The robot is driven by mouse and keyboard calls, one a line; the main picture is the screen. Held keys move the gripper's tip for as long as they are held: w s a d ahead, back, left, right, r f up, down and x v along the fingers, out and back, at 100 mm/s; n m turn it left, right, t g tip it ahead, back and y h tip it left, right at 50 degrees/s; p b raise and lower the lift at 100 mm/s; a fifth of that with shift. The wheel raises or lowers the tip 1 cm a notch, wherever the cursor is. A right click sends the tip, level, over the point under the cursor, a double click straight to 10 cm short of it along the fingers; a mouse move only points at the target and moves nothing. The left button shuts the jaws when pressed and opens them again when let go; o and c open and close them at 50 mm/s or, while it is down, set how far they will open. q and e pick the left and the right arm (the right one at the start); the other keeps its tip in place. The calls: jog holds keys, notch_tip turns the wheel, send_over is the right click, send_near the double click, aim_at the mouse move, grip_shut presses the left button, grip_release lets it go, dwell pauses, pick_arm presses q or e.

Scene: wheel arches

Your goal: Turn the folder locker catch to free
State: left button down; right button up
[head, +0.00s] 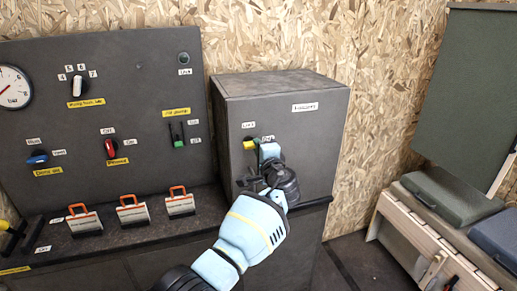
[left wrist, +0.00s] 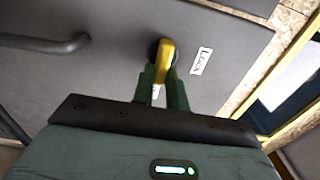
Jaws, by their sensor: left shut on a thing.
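The folder locker (head: 317,150) is a dark grey box standing at the right end of the bench. Its catch (head: 249,144) is a small yellow lever on a dark round base on the front, below one small label and left of another. In the left wrist view the yellow catch (left wrist: 168,55) lies beside a label reading "Lock" (left wrist: 201,61). My left gripper (head: 264,152) is shut on the catch, its two green fingers (left wrist: 162,85) on either side of it. The gripper partly hides the catch, so its exact angle is hard to tell. My right gripper is not in view.
A dark panel (head: 100,70) with a gauge, knobs and switches stands to the left. A dark curved handle (left wrist: 45,43) is near the catch. A slatted bench with cushions (head: 448,196) is at right.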

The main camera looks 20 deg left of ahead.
pick_arm(q)
jog(key=shift+r, duration=0.1)
jog(key=c, duration=1.4)
grip_release()
jog(key=v, duration=0.7)
jog(key=shift+s+d+p, duration=0.25)
jog(key=shift+s+p, duration=0.05)
jog(key=shift+p, duration=0.05)
